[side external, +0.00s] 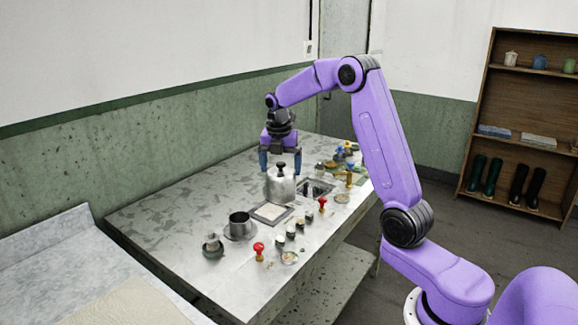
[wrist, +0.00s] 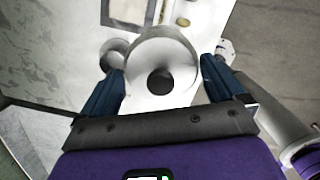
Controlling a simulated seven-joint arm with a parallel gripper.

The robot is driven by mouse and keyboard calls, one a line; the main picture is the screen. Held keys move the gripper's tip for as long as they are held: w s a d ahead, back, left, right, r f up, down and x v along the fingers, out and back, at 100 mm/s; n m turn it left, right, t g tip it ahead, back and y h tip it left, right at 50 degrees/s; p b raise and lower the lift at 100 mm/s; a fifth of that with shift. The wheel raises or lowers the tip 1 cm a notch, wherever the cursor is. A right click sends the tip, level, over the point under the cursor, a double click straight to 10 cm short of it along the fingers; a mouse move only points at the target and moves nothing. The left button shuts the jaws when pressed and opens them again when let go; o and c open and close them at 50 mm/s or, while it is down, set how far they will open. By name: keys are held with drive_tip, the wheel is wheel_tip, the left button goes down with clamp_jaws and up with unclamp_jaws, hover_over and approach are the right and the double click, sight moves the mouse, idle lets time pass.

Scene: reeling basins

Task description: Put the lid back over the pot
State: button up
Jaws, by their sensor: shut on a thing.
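A pale metal, cylinder-shaped piece with a domed top and dark knob (side external: 280,187) is under my gripper (side external: 280,172). I take its top to be the lid; I cannot tell where lid and body part, or whether it is lifted. In the wrist view the lid (wrist: 140,62) shows as a round grey top around its dark knob, between the blue fingers of my gripper (wrist: 162,62). My gripper points down and is shut on it, one finger on each side. A dark, open metal pot (side external: 240,224) stands on a saucer to the front left.
A square framed tray (side external: 271,212) lies close in front of the metal piece, and a dark recessed basin (side external: 315,188) is to its right. Red-knobbed stamps (side external: 259,251) and several small cups stand along the near edge. The table's (side external: 160,215) left part is clear.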

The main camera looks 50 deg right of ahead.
drive_tip(key=w+a+f, duration=0.6)
drive_tip(key=w+a, duration=0.1)
drive_tip(key=w, duration=0.3)
drive_tip(key=shift+w+a+f, duration=0.3)
drive_tip(key=shift+w+a, duration=0.1)
drive_tip(key=shift+f, duration=2.95)
idle(2.2)
drive_tip(key=o, duration=0.7)
wheel_tip(320, 180, up, 7)
idle(0.8)
